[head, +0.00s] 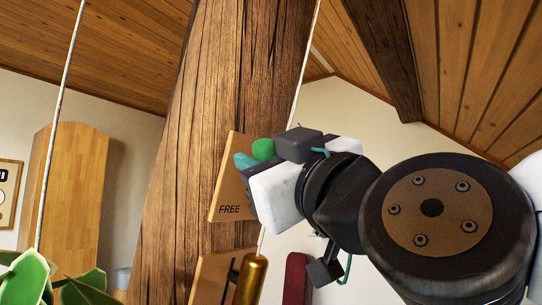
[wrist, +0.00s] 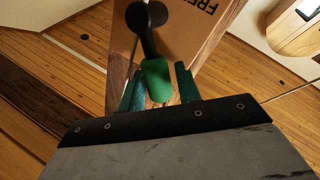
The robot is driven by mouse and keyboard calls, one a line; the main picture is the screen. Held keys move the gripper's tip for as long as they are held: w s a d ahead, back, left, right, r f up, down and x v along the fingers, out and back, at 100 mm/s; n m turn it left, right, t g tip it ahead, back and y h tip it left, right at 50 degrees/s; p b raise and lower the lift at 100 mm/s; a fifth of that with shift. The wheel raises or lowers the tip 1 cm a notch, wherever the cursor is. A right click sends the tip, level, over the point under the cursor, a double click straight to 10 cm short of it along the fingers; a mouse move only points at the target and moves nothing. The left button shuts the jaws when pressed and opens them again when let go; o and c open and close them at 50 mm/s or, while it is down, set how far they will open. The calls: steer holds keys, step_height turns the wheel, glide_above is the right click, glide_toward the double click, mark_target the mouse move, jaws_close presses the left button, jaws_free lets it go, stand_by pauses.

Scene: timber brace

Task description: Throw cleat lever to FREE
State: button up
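The cleat lever (wrist: 157,78) has a green grip on a black arm and pivot. In the head view its green grip (head: 263,149) shows by the upper part of a wooden plate (head: 228,190) on the timber; the word FREE is on the plate's lower part. In the wrist view the plate (wrist: 190,35) lies behind the lever. My gripper (wrist: 159,85) has its teal fingers on either side of the green grip, seemingly with narrow gaps, so it looks open around it. In the head view my gripper (head: 246,168) hides the lever's pivot and part of the plate.
The thick timber brace (head: 205,130) stands behind the plate. Below is a second wooden plate (head: 210,278) with a brass cylinder (head: 250,280). A rope (head: 305,60) runs down beside the timber, another (head: 60,110) hangs at left. A leafy plant (head: 30,280) is lower left.

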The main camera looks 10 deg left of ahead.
steer(key=v, duration=0.7)
steer(key=shift+s+d, duration=0.25)
steer(key=shift+s, duration=0.1)
steer(key=shift+f, duration=0.1)
